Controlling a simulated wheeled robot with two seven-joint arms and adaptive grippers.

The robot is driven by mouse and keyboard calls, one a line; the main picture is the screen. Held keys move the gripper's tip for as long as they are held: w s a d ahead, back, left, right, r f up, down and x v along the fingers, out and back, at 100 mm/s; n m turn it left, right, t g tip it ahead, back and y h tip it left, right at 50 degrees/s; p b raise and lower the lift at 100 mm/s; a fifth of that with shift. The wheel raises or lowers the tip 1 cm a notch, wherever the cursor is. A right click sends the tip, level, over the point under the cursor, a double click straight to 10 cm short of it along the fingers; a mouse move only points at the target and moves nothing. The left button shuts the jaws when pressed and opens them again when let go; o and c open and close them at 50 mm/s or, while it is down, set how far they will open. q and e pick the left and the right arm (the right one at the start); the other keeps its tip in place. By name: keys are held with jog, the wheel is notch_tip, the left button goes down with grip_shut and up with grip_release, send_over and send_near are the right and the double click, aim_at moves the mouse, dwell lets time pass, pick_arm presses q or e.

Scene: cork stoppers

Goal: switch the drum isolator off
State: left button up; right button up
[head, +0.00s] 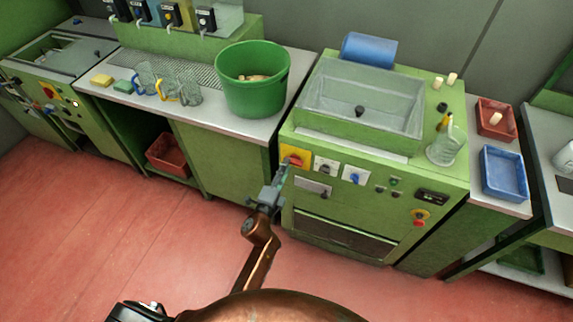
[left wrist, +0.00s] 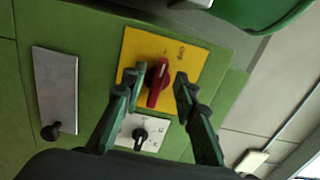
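A red rotary handle (head: 295,160) sits on a yellow plate at the upper left of the green machine's front panel. My left gripper (head: 284,178) is in front of this plate. In the left wrist view its two fingers (left wrist: 160,82) are apart, one on each side of the handle, with visible gaps. My right gripper is not in view.
Beside the yellow plate are a black knob on a white plate (head: 326,167) and a blue knob (head: 355,177). A red button on yellow (head: 419,217) is lower right. Another red-on-yellow switch (head: 48,91) is on the far-left machine. A green bucket (head: 252,95) stands on the counter.

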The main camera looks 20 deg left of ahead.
pick_arm(q)
jog(key=s, duration=1)
jog(key=shift+a, duration=0.2)
